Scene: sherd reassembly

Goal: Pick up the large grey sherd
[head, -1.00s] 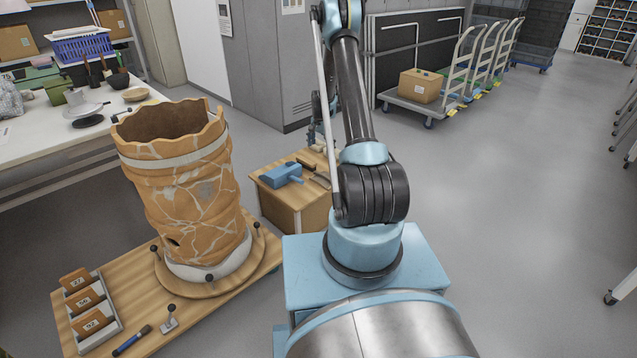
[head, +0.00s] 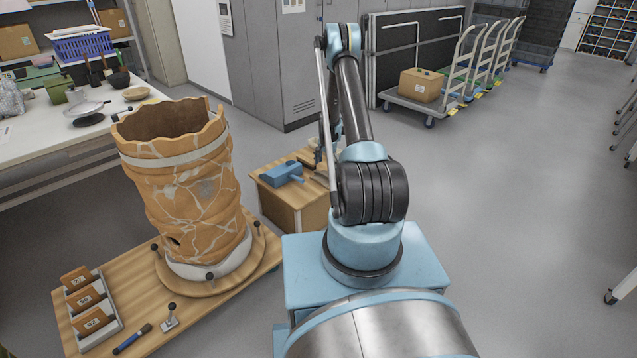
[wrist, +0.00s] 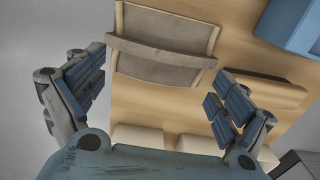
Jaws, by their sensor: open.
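In the wrist view, a large grey-brown sherd (wrist: 160,65) with pale edges and a raised band across it lies on a wooden top. My gripper (wrist: 160,85) is open and empty, one finger near the sherd's left side and the other near its lower right. I cannot tell whether either finger touches it. In the head view, my gripper is mostly hidden behind my arm above the small wooden stand, and I cannot make out the sherd there.
A brown piece (wrist: 262,92) lies right of the sherd. Pale blocks (wrist: 200,145) sit nearer my gripper. A blue object (head: 281,174) lies on the wooden stand (head: 293,214). Left of it stands the patched orange vessel (head: 190,195).

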